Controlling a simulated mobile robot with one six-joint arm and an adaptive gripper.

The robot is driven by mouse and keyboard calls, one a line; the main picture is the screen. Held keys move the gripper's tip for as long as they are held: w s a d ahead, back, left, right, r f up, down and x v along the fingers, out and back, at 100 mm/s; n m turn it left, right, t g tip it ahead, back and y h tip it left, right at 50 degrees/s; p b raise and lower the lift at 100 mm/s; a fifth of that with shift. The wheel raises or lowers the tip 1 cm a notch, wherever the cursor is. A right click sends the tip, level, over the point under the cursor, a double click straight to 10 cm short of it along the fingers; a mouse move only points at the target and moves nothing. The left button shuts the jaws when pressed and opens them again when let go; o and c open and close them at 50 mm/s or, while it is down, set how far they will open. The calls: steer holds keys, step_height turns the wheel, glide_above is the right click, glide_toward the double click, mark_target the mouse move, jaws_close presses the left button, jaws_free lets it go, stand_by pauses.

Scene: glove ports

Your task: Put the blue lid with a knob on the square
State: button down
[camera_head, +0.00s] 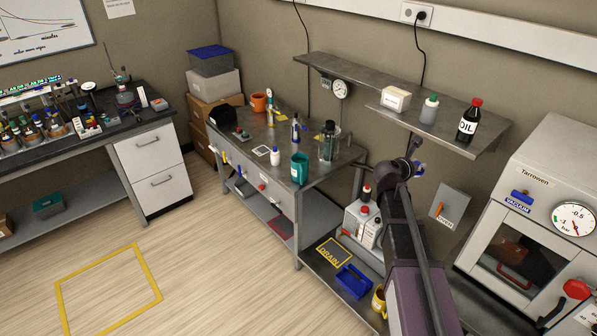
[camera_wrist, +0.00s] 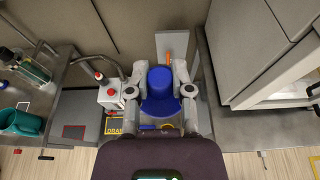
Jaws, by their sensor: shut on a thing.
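My gripper (camera_wrist: 161,88) is shut on the blue lid (camera_wrist: 160,80), which sits between its two fingers in the wrist view, with a round knob-like part and a wider flange. In the head view my gripper (camera_head: 408,168) is raised right of the workbench, below the wall shelf, and only a sliver of blue shows there. A small white-edged square (camera_head: 262,151) lies on the workbench top. A larger yellow outlined square (camera_head: 148,271) is on the floor at left. I cannot tell which square is meant.
The workbench (camera_head: 238,151) carries a teal cup (camera_head: 299,168), a glass beaker (camera_head: 328,146) and a small white bottle (camera_head: 275,156). The wall shelf (camera_head: 350,80) holds bottles. A vacuum oven (camera_head: 530,220) stands at right. A blue tray (camera_head: 353,281) and a drain sign (camera_head: 333,253) are low down.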

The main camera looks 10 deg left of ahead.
steer(key=shift+f+b, duration=2.15)
steer(key=shift+f, duration=0.65)
steer(key=shift+s, duration=0.15)
